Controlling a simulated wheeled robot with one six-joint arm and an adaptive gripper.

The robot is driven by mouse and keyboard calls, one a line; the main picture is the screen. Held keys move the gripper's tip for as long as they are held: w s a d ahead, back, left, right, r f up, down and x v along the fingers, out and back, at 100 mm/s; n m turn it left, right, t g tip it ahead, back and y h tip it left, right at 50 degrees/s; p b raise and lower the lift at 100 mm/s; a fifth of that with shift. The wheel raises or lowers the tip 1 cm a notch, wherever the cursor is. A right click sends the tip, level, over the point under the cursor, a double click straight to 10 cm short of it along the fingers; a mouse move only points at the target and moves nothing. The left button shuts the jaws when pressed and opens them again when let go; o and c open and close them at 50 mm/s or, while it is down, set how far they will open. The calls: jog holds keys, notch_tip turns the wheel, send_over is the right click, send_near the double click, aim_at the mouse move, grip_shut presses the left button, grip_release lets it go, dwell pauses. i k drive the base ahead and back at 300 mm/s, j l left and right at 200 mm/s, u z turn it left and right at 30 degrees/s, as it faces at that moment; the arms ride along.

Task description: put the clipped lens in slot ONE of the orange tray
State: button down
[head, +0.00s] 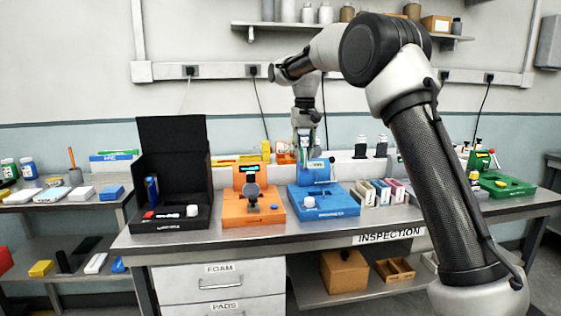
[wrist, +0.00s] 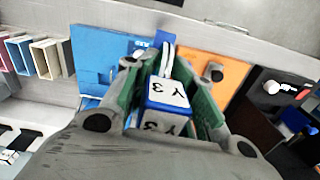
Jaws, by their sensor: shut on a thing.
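My gripper (head: 304,150) hangs over the back of the bench, above and behind the blue station (head: 325,203). In the wrist view my gripper (wrist: 166,85) has its green-lined fingers shut on the clipped lens (wrist: 168,96), a blue and white clip marked "Y 3" with a thin pale plate at its far end. The lens itself is hard to make out. A small orange object (head: 284,158), perhaps the orange tray, stands at the back left of my gripper, partly hidden. I cannot read any slot labels.
An orange station (head: 245,212) with a dark post stands left of the blue one, and a black open case (head: 170,215) is further left. Several coloured boxes (head: 383,191) stand at the right of the blue station. A green station (head: 505,187) is at the far right.

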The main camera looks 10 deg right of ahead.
aim_at(288, 152)
jog(key=i, duration=1.35)
